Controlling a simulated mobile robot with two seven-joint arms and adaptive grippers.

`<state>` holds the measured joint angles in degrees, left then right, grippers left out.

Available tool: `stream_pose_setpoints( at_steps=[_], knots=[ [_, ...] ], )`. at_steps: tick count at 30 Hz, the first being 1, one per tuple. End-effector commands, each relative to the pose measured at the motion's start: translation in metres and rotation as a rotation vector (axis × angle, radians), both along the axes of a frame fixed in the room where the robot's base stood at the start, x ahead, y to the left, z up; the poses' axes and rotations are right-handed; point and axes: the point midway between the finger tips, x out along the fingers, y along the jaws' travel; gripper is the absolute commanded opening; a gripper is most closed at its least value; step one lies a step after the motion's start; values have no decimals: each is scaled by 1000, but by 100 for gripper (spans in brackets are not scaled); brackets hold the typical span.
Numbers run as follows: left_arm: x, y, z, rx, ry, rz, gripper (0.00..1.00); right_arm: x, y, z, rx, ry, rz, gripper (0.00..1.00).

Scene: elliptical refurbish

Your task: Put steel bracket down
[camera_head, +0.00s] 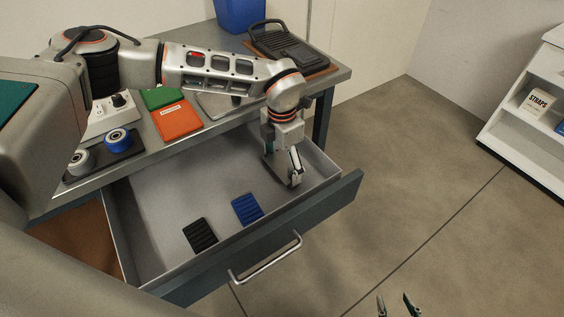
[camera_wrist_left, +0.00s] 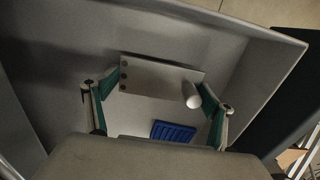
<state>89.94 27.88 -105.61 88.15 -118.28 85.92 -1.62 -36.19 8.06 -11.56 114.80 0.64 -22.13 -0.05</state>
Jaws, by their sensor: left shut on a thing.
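My left gripper (camera_head: 283,168) reaches down into the open drawer (camera_head: 160,205), near its right end. In the left wrist view its green-padded fingers are shut on the steel bracket (camera_wrist_left: 150,76), a pale flat plate with dark holes at one end and a short round stub at the other. The bracket is inside the drawer walls; whether it touches the drawer floor I cannot tell. In the head view the bracket is mostly hidden by the gripper. My right gripper (camera_head: 397,305) shows only its fingertips at the bottom edge, apart and empty, over the floor.
A black ribbed pad (camera_head: 200,236) and a blue ribbed pad (camera_head: 247,209) lie in the drawer near its front. On the bench stand orange (camera_head: 177,121) and green folders, rollers (camera_head: 119,139) and a black tray (camera_head: 285,45).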

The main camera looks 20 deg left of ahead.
Motion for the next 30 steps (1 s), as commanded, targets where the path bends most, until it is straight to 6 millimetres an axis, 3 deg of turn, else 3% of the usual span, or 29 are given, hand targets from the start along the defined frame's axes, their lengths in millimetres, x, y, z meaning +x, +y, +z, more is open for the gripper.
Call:
stream_pose_setpoints(
  at_steps=[5,6,8,20,30],
  knots=[
    [0,0,-1,-1,-1,0,47,0,0,1,0,-1,0,40],
    [0,0,-2,1,1,0,86,0,0,1,0,-1,0,40],
    [0,0,-2,0,0,0,100,0,0,1,1,-1,0,40],
    [1,0,4,-1,-1,0,100,-3,0,0,1,3,-1,40],
    [1,0,66,-1,-5,1,100,-1,2,8,9,-3,-1,40]
  ],
)
